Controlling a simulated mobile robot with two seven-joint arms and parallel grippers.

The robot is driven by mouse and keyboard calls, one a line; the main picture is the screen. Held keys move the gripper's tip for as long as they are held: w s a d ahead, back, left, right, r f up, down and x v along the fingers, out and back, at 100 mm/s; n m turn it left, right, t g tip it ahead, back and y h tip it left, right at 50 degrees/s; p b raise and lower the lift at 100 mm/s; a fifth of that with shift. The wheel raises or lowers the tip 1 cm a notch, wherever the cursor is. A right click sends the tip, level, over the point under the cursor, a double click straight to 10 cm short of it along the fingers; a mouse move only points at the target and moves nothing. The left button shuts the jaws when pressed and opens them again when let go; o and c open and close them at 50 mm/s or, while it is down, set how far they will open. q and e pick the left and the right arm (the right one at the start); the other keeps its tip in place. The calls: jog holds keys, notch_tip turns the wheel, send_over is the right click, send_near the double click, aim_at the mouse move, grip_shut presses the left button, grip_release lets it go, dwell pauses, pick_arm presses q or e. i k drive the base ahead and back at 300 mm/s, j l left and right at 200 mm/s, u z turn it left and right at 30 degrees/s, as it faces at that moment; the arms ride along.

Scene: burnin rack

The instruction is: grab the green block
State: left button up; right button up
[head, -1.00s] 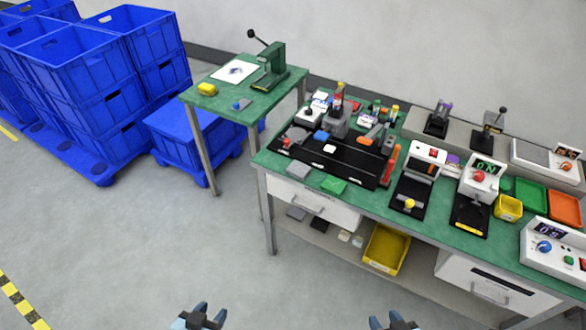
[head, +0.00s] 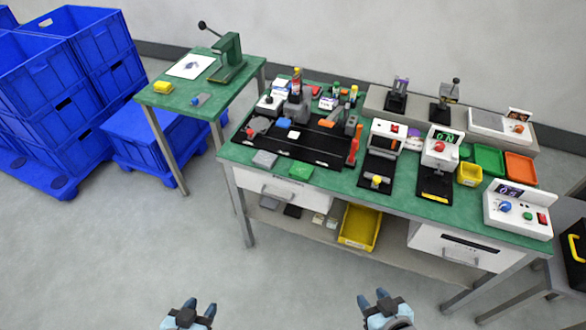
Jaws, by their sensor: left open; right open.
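The green block (head: 300,172) is a small flat green piece on the front left of the long green-topped workbench (head: 345,190), close to its front edge. My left gripper (head: 193,305) is open and empty at the bottom of the head view, over the floor in front of the bench. My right gripper (head: 375,297) is open and empty to its right, also low in the view. Both grippers are well short of the bench and apart from the block.
A black fixture board (head: 310,143) with devices stands right behind the green block. Test devices, a yellow bin (head: 469,174) and trays fill the bench's right side. A smaller green table (head: 175,103) and blue crates (head: 35,70) stand left. The floor before the bench is clear.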

aim_at(299, 170)
jog(key=i+j, duration=0.25)
jog(key=i+j+z, duration=0.15)
jog(key=j, duration=0.3)
jog(key=i+j, duration=0.3)
jog(key=i+j+z, duration=0.1)
jog(key=j, duration=0.3)
jog(key=i+j+z, duration=0.1)
jog(key=i+j, duration=0.2)
jog(key=j, duration=0.1)
